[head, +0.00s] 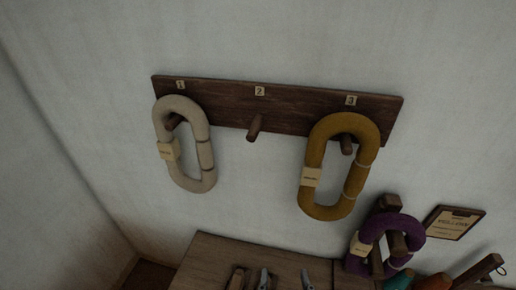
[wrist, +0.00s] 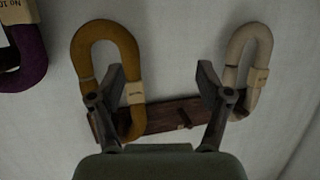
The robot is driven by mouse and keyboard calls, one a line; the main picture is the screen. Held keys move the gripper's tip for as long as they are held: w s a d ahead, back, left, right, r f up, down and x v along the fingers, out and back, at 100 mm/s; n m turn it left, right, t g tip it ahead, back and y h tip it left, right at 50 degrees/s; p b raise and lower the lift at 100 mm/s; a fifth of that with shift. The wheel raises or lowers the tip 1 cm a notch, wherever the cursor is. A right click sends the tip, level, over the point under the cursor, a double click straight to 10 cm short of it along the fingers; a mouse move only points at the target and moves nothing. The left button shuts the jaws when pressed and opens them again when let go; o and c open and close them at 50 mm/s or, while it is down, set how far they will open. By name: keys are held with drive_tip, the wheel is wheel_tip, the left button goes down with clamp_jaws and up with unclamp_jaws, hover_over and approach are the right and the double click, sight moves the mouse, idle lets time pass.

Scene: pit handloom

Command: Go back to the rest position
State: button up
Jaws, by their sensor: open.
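My gripper (wrist: 161,75) is open and empty, its two fingers spread apart in the wrist view. It is out of sight in the head view. The wrist view is turned over, with a mustard-yellow hank (wrist: 84,50) behind the left finger and a cream hank (wrist: 265,45) behind the right one. I cannot tell the distance to them. In the head view, the cream hank (head: 200,128) hangs on peg 1 and the mustard-yellow hank (head: 316,150) hangs on peg 3 of a dark wooden rack (head: 222,105). Peg 2 (head: 254,128) is bare.
A purple hank (head: 419,230) hangs on a wooden post at the lower right, also partly seen in the wrist view (wrist: 32,55). A framed card (head: 453,222) reading "YELLOW" is beside it. Tools (head: 263,279) lie on a wooden top (head: 215,254). The wall above the rack is clear.

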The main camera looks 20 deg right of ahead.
drive_tip(key=w+a+r+n+y, duration=0.1)
drive_tip(key=a+r+n+y, duration=0.15)
drive_tip(key=a, duration=0.55)
drive_tip(key=w+a+r+n+y, duration=0.1)
drive_tip(key=a+r+n+y, duration=0.2)
drive_tip(key=a, duration=0.6)
wheel_tip(320, 180, up, 28)
drive_tip(key=d+p, duration=0.1)
drive_tip(key=p, duration=2.8)
drive_tip(key=shift+s+d+f+m+g, duration=0.15)
drive_tip(key=shift+s+f+m+g, duration=0.1)
drive_tip(key=shift+m+g, duration=0.1)
